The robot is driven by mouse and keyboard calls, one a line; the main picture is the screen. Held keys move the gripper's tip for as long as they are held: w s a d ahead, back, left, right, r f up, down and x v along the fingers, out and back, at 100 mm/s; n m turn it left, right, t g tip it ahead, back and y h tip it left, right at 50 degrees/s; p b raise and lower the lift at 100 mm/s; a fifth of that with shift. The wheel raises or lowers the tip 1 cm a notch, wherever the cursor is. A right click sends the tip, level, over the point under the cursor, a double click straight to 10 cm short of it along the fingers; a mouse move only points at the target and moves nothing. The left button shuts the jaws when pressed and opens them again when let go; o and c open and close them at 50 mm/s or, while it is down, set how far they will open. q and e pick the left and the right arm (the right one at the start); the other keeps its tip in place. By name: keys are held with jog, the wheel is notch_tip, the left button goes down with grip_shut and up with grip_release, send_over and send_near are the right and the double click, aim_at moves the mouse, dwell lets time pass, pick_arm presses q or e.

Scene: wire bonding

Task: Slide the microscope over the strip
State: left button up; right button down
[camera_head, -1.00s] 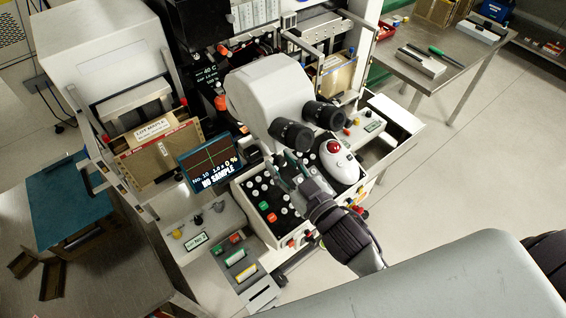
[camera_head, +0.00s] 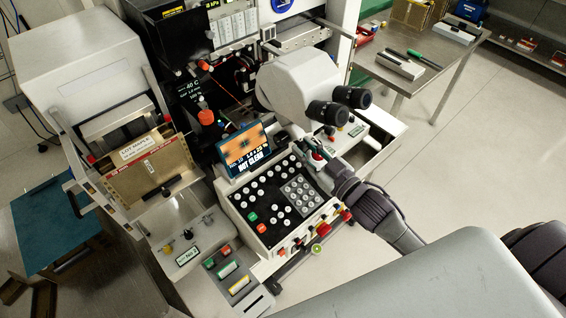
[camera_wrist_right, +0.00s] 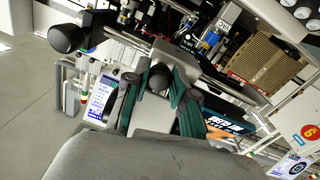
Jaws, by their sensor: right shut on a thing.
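The white microscope (camera_head: 298,82), with two black eyepieces (camera_head: 338,106), stands over the back right of the bonder's console. My right gripper (camera_head: 322,166) is just below the eyepieces, near the red trackball (camera_head: 317,156). In the right wrist view, its teal-padded fingers (camera_wrist_right: 158,98) are shut around a dark round knob (camera_wrist_right: 158,77) on a grey body, which appears to be part of the microscope. A small screen (camera_head: 245,150) left of the microscope shows an orange picture and "NOT CLEAR". I cannot make out the strip. My left gripper is not in view.
The keypad (camera_head: 266,196) lies before the screen. A brown box marked LOT MAPLE (camera_head: 150,170) stands on the left. A steel side table (camera_head: 424,62) with tools is at the back right. Open floor (camera_head: 480,140) lies to the right.

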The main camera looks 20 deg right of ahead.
jog(key=shift+w+d, duration=0.2)
jog(key=shift+d, duration=0.4)
jog(key=shift+a, duration=0.1)
jog(key=c, duration=1)
grip_release()
jog(key=shift+o, duration=0.2)
jog(key=shift+a, duration=0.1)
jog(key=v, duration=1.2)
